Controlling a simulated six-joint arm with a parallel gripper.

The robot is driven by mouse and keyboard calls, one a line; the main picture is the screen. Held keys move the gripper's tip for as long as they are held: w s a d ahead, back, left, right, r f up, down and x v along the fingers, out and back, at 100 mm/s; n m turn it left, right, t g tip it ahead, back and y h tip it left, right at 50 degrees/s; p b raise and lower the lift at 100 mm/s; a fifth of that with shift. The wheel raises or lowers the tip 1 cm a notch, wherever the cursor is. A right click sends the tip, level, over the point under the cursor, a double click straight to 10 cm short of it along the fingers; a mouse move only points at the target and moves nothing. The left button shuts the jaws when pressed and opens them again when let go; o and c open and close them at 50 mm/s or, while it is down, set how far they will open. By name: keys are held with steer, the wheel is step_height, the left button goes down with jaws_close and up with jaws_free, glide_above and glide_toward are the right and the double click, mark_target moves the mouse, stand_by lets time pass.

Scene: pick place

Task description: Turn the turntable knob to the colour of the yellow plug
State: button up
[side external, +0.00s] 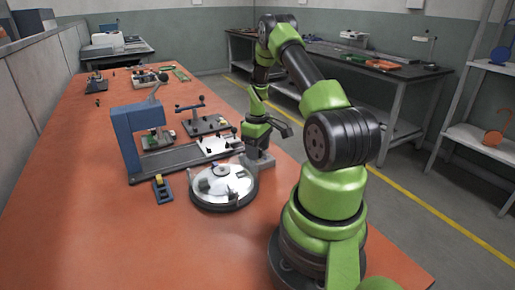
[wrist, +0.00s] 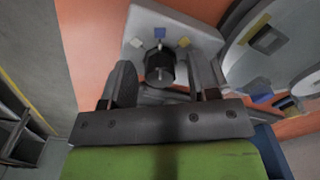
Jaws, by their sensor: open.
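The turntable (side external: 223,191) is a round pale disc with a dark rim on the orange table; part of it shows at the right of the wrist view (wrist: 243,62). Beside it stands a grey knob box (side external: 262,163). In the wrist view the box's top (wrist: 200,38) has white, blue and yellow marks around a black knob (wrist: 160,66). The knob's pale line appears to point towards the blue mark. My gripper (wrist: 164,80) is open, its fingers on either side of the knob; contact is unclear. A small dark block with yellow (side external: 162,186), possibly the plug, lies left of the turntable.
A blue upright frame (side external: 125,143) on a long grey base stands behind the turntable. A fixture with a dark lever (side external: 204,121) stands nearby. The front left of the table (side external: 100,245) is clear.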

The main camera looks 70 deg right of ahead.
steer(key=c, duration=0.9)
steer(key=shift+m, duration=0.3)
steer(key=m, duration=0.4)
steer(key=shift+m, duration=2.1)
steer(key=o, duration=0.9)
